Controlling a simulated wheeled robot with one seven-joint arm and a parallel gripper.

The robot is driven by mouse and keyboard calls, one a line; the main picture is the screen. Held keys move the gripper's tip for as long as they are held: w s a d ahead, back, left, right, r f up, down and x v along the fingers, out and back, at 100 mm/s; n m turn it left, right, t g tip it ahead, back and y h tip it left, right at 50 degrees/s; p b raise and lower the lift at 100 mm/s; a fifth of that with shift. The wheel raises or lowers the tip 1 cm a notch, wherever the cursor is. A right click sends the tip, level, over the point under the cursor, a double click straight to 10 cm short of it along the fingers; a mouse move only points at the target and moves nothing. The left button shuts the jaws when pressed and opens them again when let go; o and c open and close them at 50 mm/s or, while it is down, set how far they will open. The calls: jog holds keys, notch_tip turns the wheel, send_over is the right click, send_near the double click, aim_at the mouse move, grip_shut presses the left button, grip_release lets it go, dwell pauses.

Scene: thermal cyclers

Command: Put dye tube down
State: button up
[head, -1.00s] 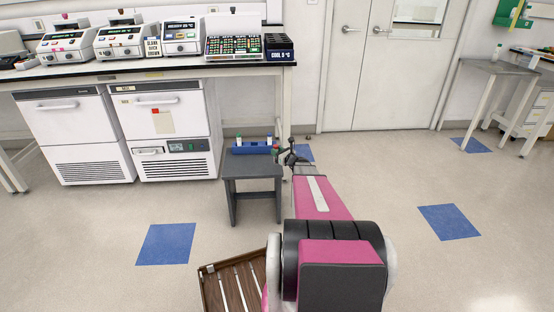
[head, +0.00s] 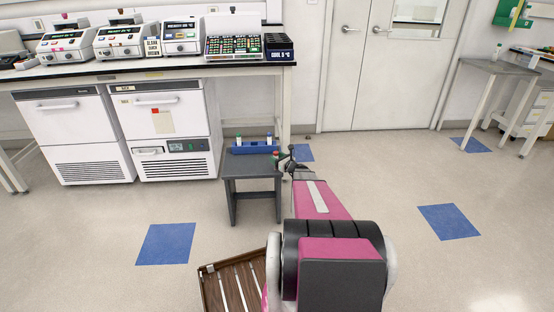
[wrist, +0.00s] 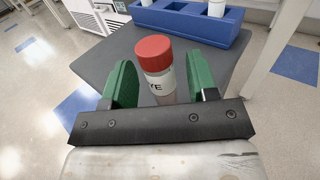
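The dye tube has a red cap and a white label ending in "YE". In the wrist view the dye tube (wrist: 155,58) stands between the green finger pads of my gripper (wrist: 164,85), with a narrow gap on each side. My gripper is open around it. The tube's lower end is hidden behind the gripper's black bar. In the head view my gripper (head: 281,158) is at the right edge of the small grey stool (head: 250,168), with the red cap (head: 276,154) showing small beside it.
A blue rack (head: 252,147) holding two white tubes stands at the back of the stool; it also shows in the wrist view (wrist: 190,22). The bench (head: 150,70) with thermal cyclers is behind. A brown slatted crate (head: 232,285) lies on the floor in front.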

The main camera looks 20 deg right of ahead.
jog(key=shift+s+r, duration=0.1)
jog(key=shift+r, duration=0.1)
jog(key=v, duration=1.2)
jog(key=s+a+r+n+g+y, duration=0.1)
jog(key=s+a+n+g, duration=0.35)
jog(key=a+n, duration=0.5)
jog(key=s+a+r+n+g+y, duration=0.1)
jog(key=s+a+n+g+y, duration=0.15)
jog(key=a+n+g, duration=0.75)
jog(key=s+a+r+n+g+h, duration=0.1)
jog(key=s+a+r+n+h, duration=0.1)
jog(key=s+a+n+h, duration=0.2)
jog(key=s+a+r+n+g+h, duration=0.1)
jog(key=s+a+r+n+h, duration=0.1)
jog(key=s+a+n+h, duration=0.3)
jog(key=shift+s+a+r+n+h, duration=0.3)
jog(key=shift+s+n+h, duration=0.35)
jog(key=shift+s+n, duration=1.4)
jog(key=shift+s+m, duration=0.45)
jog(key=shift+m, duration=0.05)
jog(key=shift+c, duration=0.4)
